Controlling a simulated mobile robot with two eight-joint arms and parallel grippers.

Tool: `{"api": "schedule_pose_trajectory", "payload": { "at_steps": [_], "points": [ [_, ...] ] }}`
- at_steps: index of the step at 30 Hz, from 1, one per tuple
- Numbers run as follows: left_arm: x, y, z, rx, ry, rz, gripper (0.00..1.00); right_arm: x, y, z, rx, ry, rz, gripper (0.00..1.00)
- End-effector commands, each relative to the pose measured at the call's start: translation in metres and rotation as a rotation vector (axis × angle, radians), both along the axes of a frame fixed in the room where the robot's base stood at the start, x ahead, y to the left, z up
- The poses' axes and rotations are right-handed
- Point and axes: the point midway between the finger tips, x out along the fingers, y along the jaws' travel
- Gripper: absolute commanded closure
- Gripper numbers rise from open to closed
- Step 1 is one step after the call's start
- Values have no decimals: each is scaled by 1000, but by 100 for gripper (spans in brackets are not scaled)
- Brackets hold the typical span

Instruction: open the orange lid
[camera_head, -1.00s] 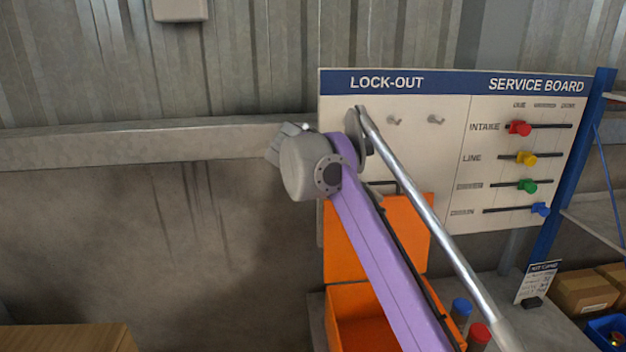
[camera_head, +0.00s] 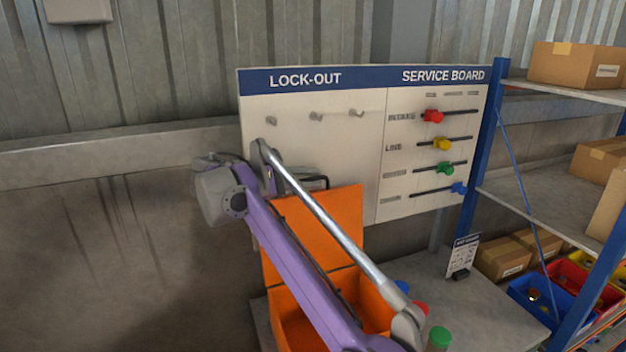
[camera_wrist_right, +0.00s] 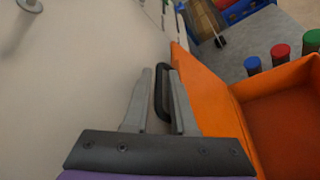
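The orange lid (camera_head: 316,235) stands raised, close to upright, at the back of an orange box (camera_head: 293,318) in the head view. The box is open, and its inside shows beside the lid in the right wrist view (camera_wrist_right: 285,125). A black handle (camera_head: 318,182) is at the lid's top edge. In the right wrist view, my right gripper (camera_wrist_right: 160,72) has its two fingers apart, one on each side of the black handle (camera_wrist_right: 161,92). I cannot tell whether a finger touches it. In the head view my right arm hides the fingertips and part of the box. My left gripper is not in view.
The lock-out and service board (camera_head: 355,150), with pegs (camera_head: 316,116) and coloured sliders, stands close behind the lid. Coloured-capped containers (camera_head: 438,338) stand to the box's right. A blue-framed shelf (camera_head: 492,140) with cartons and bins is on the right.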

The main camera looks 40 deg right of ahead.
Motion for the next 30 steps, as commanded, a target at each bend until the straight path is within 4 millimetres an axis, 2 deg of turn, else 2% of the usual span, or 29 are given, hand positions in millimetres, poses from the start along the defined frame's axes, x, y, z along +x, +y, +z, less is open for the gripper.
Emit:
{"api": "schedule_pose_trajectory", "payload": {
  "at_steps": [5,14,18,30],
  "points": [
    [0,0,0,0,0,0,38,-1,-14,-4,0,1,0,75],
    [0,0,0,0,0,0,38,-1,-15,-4,1,1,1,75],
    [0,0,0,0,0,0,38,-1,-15,-4,1,1,1,100],
    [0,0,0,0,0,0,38,-1,-15,-3,-1,0,2,100]
  ]
}}
